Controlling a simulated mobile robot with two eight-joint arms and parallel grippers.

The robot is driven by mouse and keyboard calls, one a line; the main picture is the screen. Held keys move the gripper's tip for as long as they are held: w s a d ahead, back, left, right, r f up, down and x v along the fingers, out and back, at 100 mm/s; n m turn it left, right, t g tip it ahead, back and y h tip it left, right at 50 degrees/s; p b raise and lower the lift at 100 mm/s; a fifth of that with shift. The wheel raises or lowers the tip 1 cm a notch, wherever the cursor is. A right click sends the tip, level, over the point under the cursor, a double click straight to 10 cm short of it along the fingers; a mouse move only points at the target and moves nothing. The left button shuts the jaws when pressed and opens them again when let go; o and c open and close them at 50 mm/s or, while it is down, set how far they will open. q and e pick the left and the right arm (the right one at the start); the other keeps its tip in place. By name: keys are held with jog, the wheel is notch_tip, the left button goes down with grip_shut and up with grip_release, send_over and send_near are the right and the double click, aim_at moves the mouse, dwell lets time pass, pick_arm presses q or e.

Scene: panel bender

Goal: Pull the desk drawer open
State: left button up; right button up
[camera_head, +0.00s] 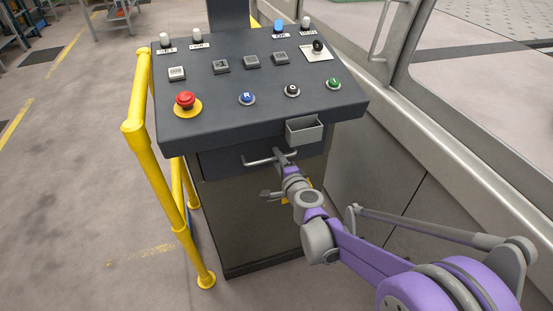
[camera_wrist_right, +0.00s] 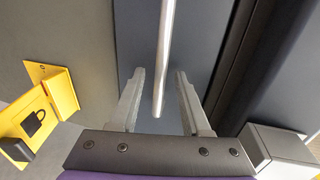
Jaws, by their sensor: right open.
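The dark desk drawer (camera_head: 222,164) sits under the sloped top of the control desk, and its front looks flush with the desk. A light metal bar handle (camera_head: 258,162) runs across its front. My right gripper (camera_head: 281,156) is at the right part of the handle. In the right wrist view the handle (camera_wrist_right: 165,50) reaches in between the two open fingers of my right gripper (camera_wrist_right: 160,72), with gaps on both sides. The drawer front (camera_wrist_right: 198,45) is behind it. My left gripper is not in view.
The desk top (camera_head: 310,105) carries buttons and a red emergency stop (camera_head: 185,101). A small grey box (camera_head: 304,131) hangs at its front edge, above my gripper. A yellow rail (camera_head: 145,150) stands on the left. A yellow padlock-marked bracket (camera_wrist_right: 55,95) is near the fingers. Open floor lies left.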

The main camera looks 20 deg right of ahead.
jog(key=shift+x, duration=0.75)
grip_shut()
dwell(0.9)
